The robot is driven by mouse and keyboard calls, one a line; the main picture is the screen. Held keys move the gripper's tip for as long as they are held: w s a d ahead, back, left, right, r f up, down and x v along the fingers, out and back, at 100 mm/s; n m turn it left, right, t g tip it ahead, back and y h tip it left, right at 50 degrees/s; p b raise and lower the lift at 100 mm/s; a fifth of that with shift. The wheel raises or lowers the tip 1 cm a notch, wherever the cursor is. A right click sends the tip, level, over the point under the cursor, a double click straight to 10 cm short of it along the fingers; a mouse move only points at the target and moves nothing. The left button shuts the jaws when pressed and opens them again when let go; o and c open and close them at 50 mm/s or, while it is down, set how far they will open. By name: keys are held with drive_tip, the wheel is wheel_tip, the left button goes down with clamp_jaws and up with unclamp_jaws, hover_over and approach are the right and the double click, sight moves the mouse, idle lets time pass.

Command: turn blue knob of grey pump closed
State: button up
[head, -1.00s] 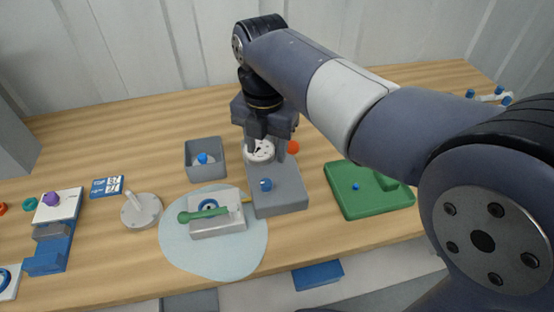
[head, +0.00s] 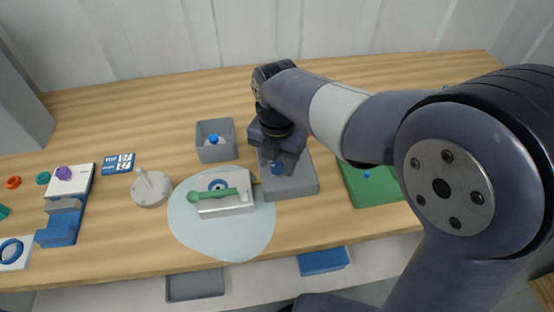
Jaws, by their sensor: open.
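The grey pump (head: 296,184) is a grey block on the wooden table, right of the pale blue mat.
A pale blue mat (head: 225,240) holds a white block (head: 226,207) with a green handle (head: 215,194). A grey open box (head: 216,141) with a blue-topped item stands behind left. A green tray (head: 365,188) lies to the right, partly hidden by my arm.

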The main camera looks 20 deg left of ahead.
drive_tip(key=shift+c, duration=0.3)
drive_tip(key=c, duration=0.9)
drive_tip(key=shift+c, duration=0.2)
drive_tip(key=m+p, duration=0.1)
drive_tip(key=m, duration=0.3)
drive_tip(key=shift+r+p, duration=0.1)
drive_tip(key=shift+p, duration=0.25)
drive_tip(key=m+p, duration=0.1)
drive_tip(key=m, duration=0.3)
drive_tip(key=shift+m, duration=0.3)
drive_tip(key=m+p, duration=0.1)
drive_tip(key=m, duration=0.3)
drive_tip(key=shift+m, duration=1.8)
